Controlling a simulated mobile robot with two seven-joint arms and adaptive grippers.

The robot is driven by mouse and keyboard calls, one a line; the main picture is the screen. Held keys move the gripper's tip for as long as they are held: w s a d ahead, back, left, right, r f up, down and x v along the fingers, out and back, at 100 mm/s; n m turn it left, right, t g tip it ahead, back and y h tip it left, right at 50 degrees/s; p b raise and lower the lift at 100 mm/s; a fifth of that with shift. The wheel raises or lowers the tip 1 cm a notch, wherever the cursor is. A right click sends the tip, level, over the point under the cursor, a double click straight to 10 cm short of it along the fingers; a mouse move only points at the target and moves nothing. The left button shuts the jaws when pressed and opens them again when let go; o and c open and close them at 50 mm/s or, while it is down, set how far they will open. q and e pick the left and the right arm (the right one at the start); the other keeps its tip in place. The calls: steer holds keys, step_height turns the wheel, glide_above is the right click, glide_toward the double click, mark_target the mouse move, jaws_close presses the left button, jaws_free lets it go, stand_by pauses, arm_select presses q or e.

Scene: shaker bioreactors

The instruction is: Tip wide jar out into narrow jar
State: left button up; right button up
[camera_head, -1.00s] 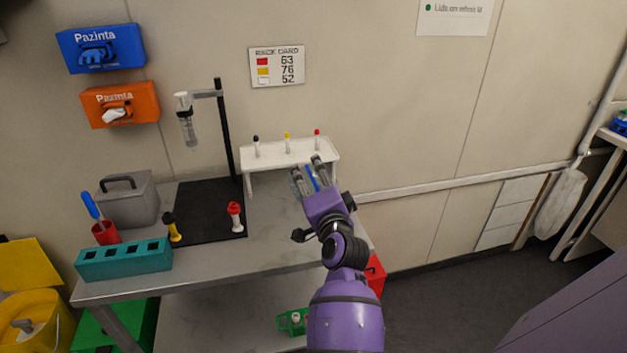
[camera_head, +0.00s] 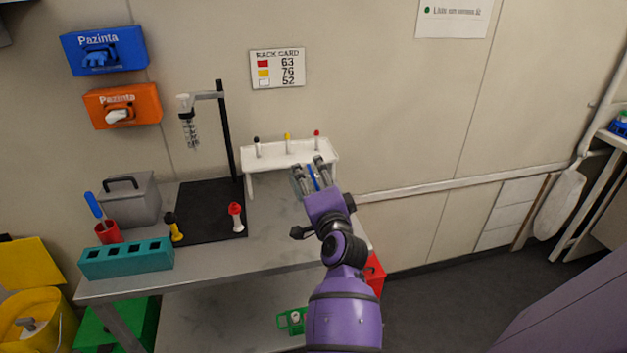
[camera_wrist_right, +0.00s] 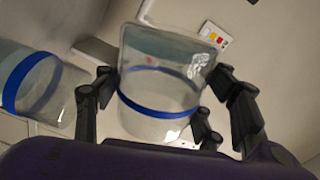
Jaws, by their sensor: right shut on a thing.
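My right gripper (camera_head: 312,176) is above the table's back edge, in front of the white rack. In the right wrist view its fingers (camera_wrist_right: 165,100) are shut around a clear jar with a blue band, which looks like the wide jar (camera_wrist_right: 155,125). The jar is tilted in that view, and any contents are hard to make out. A second clear jar with a blue band, apparently the narrow jar (camera_wrist_right: 55,95), is beside it at the left, apart from it and partly cut off. In the head view my gripper mostly hides the jars. My left gripper is not in view.
The white rack (camera_head: 265,156) holds black-, yellow- and red-topped vials. A black stand (camera_head: 228,130) rises from a dark mat (camera_head: 205,200) bearing two small capped items. A teal block (camera_head: 126,260), red cup and grey box are at left. The table's front middle (camera_head: 230,258) is clear.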

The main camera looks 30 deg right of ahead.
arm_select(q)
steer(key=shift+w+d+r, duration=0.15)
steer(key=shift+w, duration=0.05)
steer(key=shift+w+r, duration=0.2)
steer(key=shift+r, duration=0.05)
arm_select(e)
steer(key=shift+r, duration=0.15)
steer(key=shift+m, duration=0.3)
arm_select(q)
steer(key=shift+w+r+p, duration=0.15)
steer(key=shift+p, duration=0.3)
arm_select(e)
steer(key=shift+d+r, duration=0.15)
steer(key=shift+m, duration=0.4)
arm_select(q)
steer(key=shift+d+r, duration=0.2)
arm_select(e)
steer(key=shift+d+m, duration=0.1)
steer(key=shift+m, duration=0.2)
arm_select(q)
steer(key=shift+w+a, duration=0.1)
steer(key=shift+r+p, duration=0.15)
steer(key=shift+p, duration=0.15)
